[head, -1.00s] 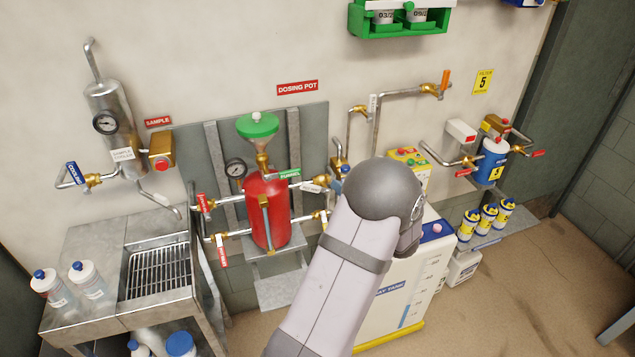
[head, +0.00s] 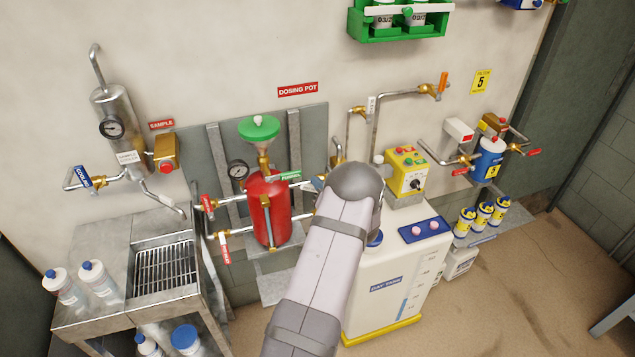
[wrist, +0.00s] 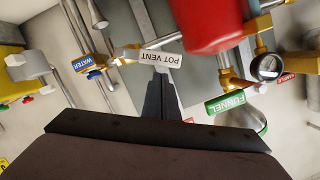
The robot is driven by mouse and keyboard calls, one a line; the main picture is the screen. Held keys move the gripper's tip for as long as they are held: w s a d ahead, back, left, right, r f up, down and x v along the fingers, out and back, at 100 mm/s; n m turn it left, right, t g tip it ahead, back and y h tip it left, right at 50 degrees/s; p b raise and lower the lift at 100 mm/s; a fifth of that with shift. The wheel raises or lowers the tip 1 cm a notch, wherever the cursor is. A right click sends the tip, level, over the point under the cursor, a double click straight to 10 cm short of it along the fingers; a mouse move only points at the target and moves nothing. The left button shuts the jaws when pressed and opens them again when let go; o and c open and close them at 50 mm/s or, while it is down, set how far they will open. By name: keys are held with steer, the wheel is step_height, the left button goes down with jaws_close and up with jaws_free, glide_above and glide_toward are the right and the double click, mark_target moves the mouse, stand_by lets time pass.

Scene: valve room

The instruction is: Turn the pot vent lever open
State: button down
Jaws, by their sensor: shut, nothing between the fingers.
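The red dosing pot (head: 268,208) stands on a wall bracket under its green funnel (head: 258,129). In the wrist view the pot (wrist: 212,22) is at the top. The pot vent lever shows there as a white tag marked POT VENT (wrist: 160,57), beside a brass valve on a pipe. My gripper (wrist: 160,78) is shut and empty, its dark fingertips right at the tag's lower edge. I cannot tell whether they touch it. In the head view my wrist hides the gripper and most of the pot's right-side fittings.
A blue WATER tag (wrist: 88,66) is left of the vent tag, and a green FUNNEL tag (wrist: 225,103) and gauge (wrist: 267,67) are right of it. The day tank (head: 385,285) stands right of my arm. A steel sink (head: 165,270) stands left of the pot.

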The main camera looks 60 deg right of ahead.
steer(key=shift+w+a+f, duration=0.1)
steer(key=shift+f, duration=0.2)
stand_by(0.4)
steer(key=shift+w+a+f+n+b, duration=0.15)
steer(key=shift+n+b, duration=0.15)
steer(key=shift+b, duration=0.05)
steer(key=shift+w+a+f+b, duration=0.1)
steer(key=shift+a+f+b, duration=0.05)
steer(key=shift+b, duration=0.15)
steer(key=f+n+b, duration=0.1)
steer(key=b, duration=0.1)
steer(key=w+a+f+n+g+b, duration=0.1)
steer(key=n+b, duration=0.1)
steer(key=b, duration=0.1)
steer(key=shift+w+a+f+h, duration=0.1)
steer(key=shift+f+h, duration=0.1)
steer(key=shift+h, duration=0.2)
steer(key=shift+w+a, duration=0.1)
steer(key=shift+r, duration=0.1)
